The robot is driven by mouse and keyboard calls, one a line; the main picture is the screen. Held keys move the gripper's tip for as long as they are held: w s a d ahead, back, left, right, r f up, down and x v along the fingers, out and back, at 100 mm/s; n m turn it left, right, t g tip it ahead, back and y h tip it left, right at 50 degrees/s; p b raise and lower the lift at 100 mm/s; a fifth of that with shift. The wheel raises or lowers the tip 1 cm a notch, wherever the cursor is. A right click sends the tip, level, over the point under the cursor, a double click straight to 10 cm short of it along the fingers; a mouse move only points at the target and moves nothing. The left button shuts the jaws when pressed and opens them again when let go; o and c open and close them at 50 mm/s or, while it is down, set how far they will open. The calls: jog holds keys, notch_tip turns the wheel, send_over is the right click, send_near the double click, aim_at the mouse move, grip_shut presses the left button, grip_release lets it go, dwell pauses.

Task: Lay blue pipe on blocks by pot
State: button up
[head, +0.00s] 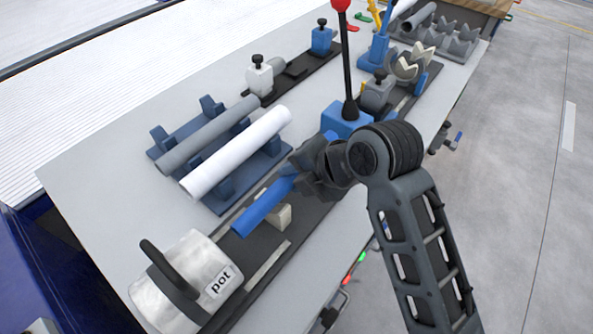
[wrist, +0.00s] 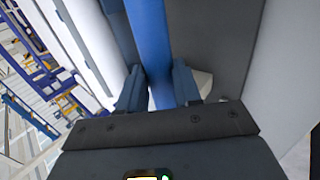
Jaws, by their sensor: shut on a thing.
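The blue pipe (head: 263,206) is held in my gripper (head: 298,178), tilted, over the dark strip near the pot in the head view. In the wrist view the blue pipe (wrist: 150,45) runs between the two fingers of my gripper (wrist: 158,88), which are shut on it. A pale block (head: 280,216) stands under and beside the pipe; part of a pale block (wrist: 203,82) also shows by the right finger in the wrist view. I cannot tell whether the pipe touches the block. The white pot (head: 195,262), labelled "pot", stands at the lower left, apart from the pipe's lower end.
A blue rack (head: 222,203) left of the gripper holds a grey pipe (head: 205,138) and a white pipe (head: 238,152). A lever with a red knob (head: 340,6) rises from a blue base behind my gripper. Clamps stand farther back. The table's left part is clear.

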jog(key=shift+f, duration=0.55)
jog(key=o, duration=1.2)
jog(key=shift+c, duration=0.2)
jog(key=b+v, duration=0.1)
jog(key=v, duration=0.7)
jog(key=s+f+m+t, duration=0.1)
jog(key=m, duration=0.2)
jog(key=s+f+m+t, duration=0.1)
jog(key=s+f+m, duration=0.1)
jog(key=m, duration=0.1)
jog(key=s+f+m+t, duration=0.1)
jog(key=s+f+m, duration=0.1)
jog(key=m, duration=0.1)
jog(key=shift+a+f, duration=0.15)
jog(key=shift+f, duration=0.05)
jog(key=s+d+f+m+t+h, duration=0.35)
jog(key=s+d+m, duration=0.25)
jog(key=s+m, duration=0.4)
jog(key=s+d+r+m+t+h, duration=0.1)
jog(key=s+d+r+m, duration=0.3)
jog(key=s, duration=0.5)
jog(key=s+d+r+m+t+h, duration=0.2)
jog(key=s+d+r+m, duration=0.2)
jog(key=s+d, duration=0.4)
jog(key=shift+s+m, duration=0.7)
jog(key=shift+s, duration=0.05)
